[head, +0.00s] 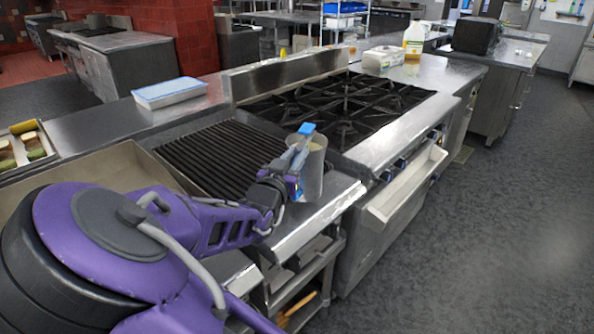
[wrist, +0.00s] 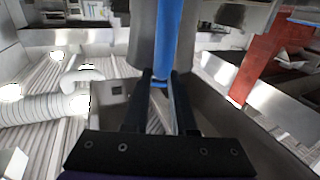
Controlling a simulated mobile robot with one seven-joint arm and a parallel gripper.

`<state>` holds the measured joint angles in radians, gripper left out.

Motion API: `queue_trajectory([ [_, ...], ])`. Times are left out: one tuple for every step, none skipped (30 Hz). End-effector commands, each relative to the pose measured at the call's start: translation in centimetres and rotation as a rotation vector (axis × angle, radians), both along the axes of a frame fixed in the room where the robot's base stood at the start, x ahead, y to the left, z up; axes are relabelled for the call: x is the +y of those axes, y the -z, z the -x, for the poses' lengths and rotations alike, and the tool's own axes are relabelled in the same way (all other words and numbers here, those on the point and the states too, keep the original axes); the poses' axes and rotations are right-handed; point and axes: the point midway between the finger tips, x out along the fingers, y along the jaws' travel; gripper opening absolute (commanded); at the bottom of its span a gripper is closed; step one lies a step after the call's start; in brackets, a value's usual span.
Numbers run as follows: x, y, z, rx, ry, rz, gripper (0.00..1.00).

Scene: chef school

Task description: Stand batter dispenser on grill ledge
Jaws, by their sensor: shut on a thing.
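The batter dispenser (head: 315,165) is a grey cylinder with a blue handle, upright or nearly so in the head view. My gripper (head: 292,182) is shut on its blue handle. In the wrist view the blue handle (wrist: 168,45) runs between my two fingers (wrist: 160,88), with the grey body (wrist: 143,40) behind it. The dispenser is at the right front corner of the black-grated grill (head: 215,155), over or at the steel grill ledge (head: 328,197). I cannot tell whether its base touches the ledge; my gripper partly hides its lower left side.
The burner range (head: 345,105) adjoins the grill on the right. A blue-lidded tray (head: 170,93) lies on the counter behind. A white box (head: 384,57) and a yellow-labelled jug (head: 413,40) stand at the far end. The floor (head: 480,230) to the right is clear.

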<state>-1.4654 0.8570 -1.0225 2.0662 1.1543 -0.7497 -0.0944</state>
Motion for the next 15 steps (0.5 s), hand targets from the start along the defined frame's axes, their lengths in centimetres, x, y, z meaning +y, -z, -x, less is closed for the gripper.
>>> queue_trajectory([
  [0.0, 0.1, -0.1, -0.006, 0.001, 0.001, 0.00],
  [0.0, 0.4, -0.1, -0.006, 0.001, 0.002, 0.00],
  [0.0, 0.9, 0.0, -0.005, 0.000, 0.004, 0.00],
  [0.0, 1.3, 0.0, -0.005, 0.000, 0.004, 0.00],
  [0.0, 1.8, 0.0, -0.005, 0.000, 0.004, 0.00],
  [0.0, 2.3, -0.1, -0.005, 0.000, 0.004, 0.00],
  [0.0, 2.7, -0.1, -0.005, 0.000, 0.004, 0.00],
  [0.0, 3.0, -0.1, -0.005, 0.000, 0.004, 0.00],
  [0.0, 3.2, -0.1, -0.007, 0.001, 0.002, 0.00],
  [-0.1, 3.3, -0.1, -0.007, 0.001, 0.002, 0.00],
  [-0.1, 3.4, -0.1, -0.007, 0.001, 0.002, 0.00],
  [-0.1, 3.3, -0.1, -0.007, 0.001, 0.001, 0.00],
  [-0.1, 3.3, -0.1, -0.007, 0.000, 0.000, 0.00],
  [-0.1, 3.3, -0.1, -0.007, 0.000, 0.000, 0.00],
  [0.0, 3.3, -0.1, -0.007, 0.000, 0.000, 0.00],
])
